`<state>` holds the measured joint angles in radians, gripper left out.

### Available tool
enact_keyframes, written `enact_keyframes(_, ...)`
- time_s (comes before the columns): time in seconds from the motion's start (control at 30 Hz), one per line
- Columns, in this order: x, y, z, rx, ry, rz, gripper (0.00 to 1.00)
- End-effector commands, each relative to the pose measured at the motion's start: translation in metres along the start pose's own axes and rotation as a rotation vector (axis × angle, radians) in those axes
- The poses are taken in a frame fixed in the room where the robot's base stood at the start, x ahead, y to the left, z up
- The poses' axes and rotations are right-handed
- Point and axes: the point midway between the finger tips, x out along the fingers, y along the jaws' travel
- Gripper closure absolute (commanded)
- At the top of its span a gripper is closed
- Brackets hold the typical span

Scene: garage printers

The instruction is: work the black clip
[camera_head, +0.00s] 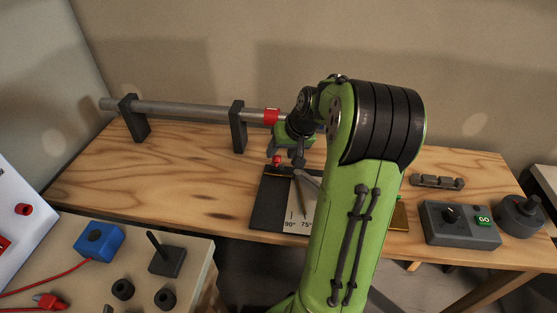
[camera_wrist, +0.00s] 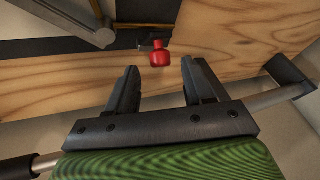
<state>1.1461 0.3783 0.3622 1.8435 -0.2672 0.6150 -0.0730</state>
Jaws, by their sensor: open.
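A small black clip (camera_wrist: 150,43) with a red rounded knob (camera_wrist: 158,56) sits at the edge of a dark fixture in the wrist view. The red knob (camera_head: 276,159) also shows in the head view, at the top of the black-framed angle fixture (camera_head: 268,203). My gripper (camera_wrist: 159,68) is open, its two dark fingers apart. In the wrist view the knob appears between and just beyond the fingertips; I see no contact. In the head view my gripper (camera_head: 286,156) is near the knob, partly hidden by my arm, which also covers the fixture's right part.
A control box (camera_head: 458,226) and a segmented grey piece (camera_head: 437,182) stand to the right. The left of the wooden bench (camera_head: 180,170) is clear.

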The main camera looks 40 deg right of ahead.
Motion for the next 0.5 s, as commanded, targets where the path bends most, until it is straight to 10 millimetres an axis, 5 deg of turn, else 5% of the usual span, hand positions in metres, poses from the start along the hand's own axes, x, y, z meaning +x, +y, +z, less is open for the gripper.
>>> enact_keyframes(0.13, 0.022, 0.0, 0.0, 0.0, -0.001, -0.001, 0.48)
enact_keyframes(0.43, 0.025, 0.0, -0.001, 0.0, 0.001, 0.0, 0.48)
enact_keyframes(0.5, 0.025, 0.0, -0.001, 0.0, 0.001, 0.0, 0.58)
